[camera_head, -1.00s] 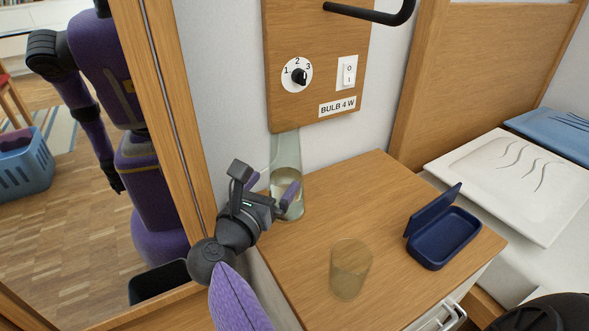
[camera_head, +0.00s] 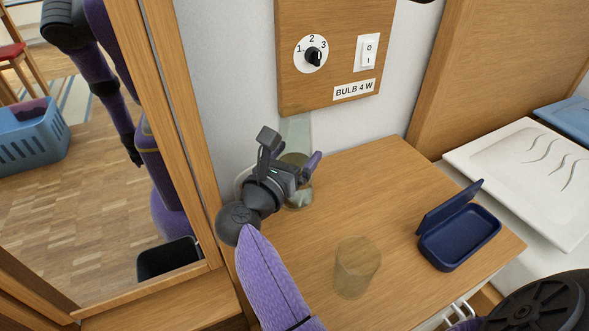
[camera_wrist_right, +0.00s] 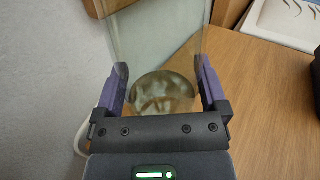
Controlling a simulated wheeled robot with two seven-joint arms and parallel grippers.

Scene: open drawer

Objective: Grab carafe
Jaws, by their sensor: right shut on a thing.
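The clear glass carafe (camera_head: 296,132) stands at the back left of the wooden cabinet top, close to the wall. It also shows in the right wrist view (camera_wrist_right: 155,50), between the two purple fingers. My right gripper (camera_head: 290,161) is shut on the carafe, with a finger on each side of it. The gripper's wrist and fingers hide part of the carafe's body in the head view. The carafe looks upright; I cannot tell whether its base is clear of the top. My left gripper is not in view.
A glass tumbler (camera_head: 356,268) stands near the cabinet's front. An open dark blue case (camera_head: 459,238) lies at the right. A wooden wall panel (camera_head: 330,75) with a dial and switch is just above the carafe. A mirror-like wood-framed pane (camera_head: 115,180) is close on the left.

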